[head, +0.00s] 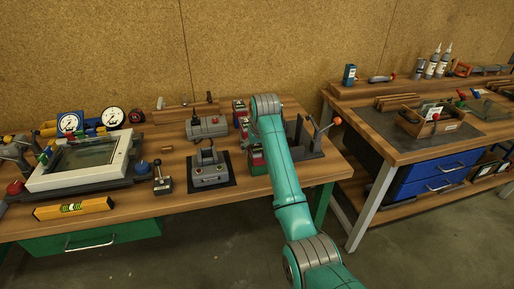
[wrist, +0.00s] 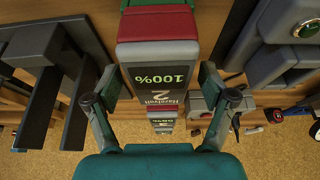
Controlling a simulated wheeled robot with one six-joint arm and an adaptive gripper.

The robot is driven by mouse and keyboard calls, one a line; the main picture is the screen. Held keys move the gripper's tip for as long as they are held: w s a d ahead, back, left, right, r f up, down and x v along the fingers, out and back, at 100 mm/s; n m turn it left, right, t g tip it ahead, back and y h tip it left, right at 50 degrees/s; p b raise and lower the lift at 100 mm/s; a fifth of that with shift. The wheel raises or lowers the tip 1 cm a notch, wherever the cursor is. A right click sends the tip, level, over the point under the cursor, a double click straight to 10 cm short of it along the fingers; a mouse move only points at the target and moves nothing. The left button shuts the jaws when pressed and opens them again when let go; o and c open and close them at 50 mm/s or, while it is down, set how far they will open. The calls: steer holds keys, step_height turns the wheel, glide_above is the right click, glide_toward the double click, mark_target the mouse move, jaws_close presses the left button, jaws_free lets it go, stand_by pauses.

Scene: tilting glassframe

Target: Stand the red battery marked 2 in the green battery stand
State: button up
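The red battery marked 2 (wrist: 158,70) fills the top middle of the wrist view, its dark label reading 100% upside down. In the head view a red battery (head: 257,156) stands at the bench's front, partly behind my arm. My gripper (wrist: 160,80) is open, one finger on each side of the battery, with narrow gaps showing. In the head view my arm hides the gripper. A green strip (wrist: 150,3) shows beyond the red part at the wrist view's top edge; I cannot tell whether it belongs to the green stand.
More batteries (wrist: 162,121) line up behind this one. A dark bracket with uprights (wrist: 35,100) stands close to my gripper on the left of the wrist view. A grey device (head: 209,170) on a black mat is left of the batteries in the head view. A second bench (head: 400,150) stands right.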

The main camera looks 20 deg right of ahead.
stand_by(0.3)
steer(key=v, duration=1.2)
